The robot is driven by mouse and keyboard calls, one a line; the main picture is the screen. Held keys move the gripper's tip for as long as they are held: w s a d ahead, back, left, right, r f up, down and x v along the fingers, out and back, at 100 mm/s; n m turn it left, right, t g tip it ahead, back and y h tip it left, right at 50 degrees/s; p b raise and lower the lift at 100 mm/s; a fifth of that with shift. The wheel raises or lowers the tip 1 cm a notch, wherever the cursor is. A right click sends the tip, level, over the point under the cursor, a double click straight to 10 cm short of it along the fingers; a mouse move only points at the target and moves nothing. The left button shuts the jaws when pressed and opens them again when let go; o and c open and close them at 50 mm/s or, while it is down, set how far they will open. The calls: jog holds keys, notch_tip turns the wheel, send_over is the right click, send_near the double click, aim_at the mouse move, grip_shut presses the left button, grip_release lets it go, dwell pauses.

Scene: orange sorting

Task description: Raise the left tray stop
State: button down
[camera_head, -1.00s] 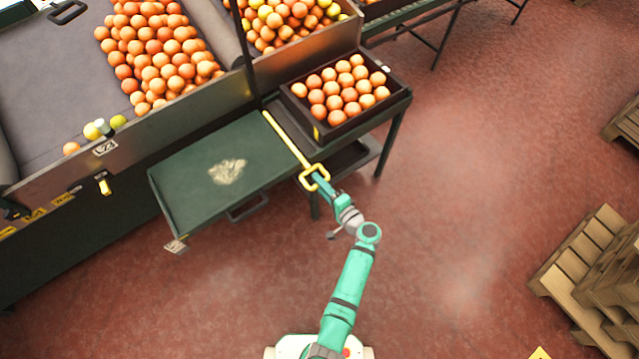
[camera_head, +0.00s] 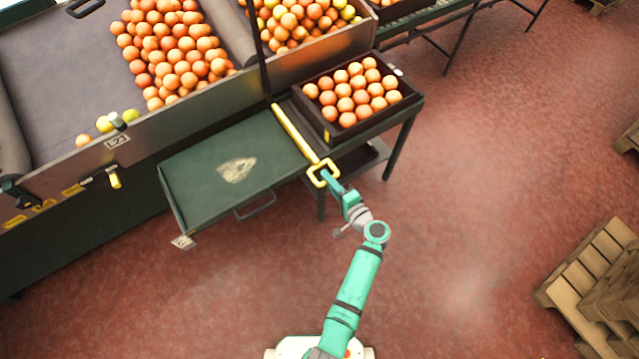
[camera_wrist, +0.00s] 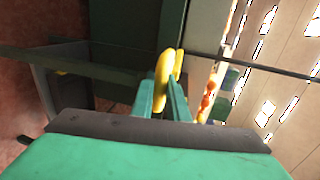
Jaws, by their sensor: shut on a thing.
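The left tray stop (camera_head: 294,131) is a yellow bar along the right edge of the green tray (camera_head: 205,165), ending in a square yellow loop handle (camera_head: 323,173) at the near end. My gripper (camera_head: 326,176) is shut on this loop handle. In the wrist view the yellow handle (camera_wrist: 162,82) stands between my two green fingers (camera_wrist: 163,98). The fingers hide part of the loop. The bar looks wide in the head view; how far it stands above the tray edge I cannot tell.
A dark crate of oranges (camera_head: 330,134) sits on a stand (camera_head: 408,110) just right of the stop. The sorting machine (camera_head: 140,133) with heaped oranges lies behind the tray. Wooden pallets (camera_head: 590,270) stand at the right. The red floor between is clear.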

jog(key=shift+r, duration=0.7)
jog(key=c, duration=1.8)
grip_release()
jog(key=shift+o, duration=0.3)
jog(key=shift+s+d, duration=0.2)
jog(key=shift+s, duration=0.1)
jog(key=v, duration=1)
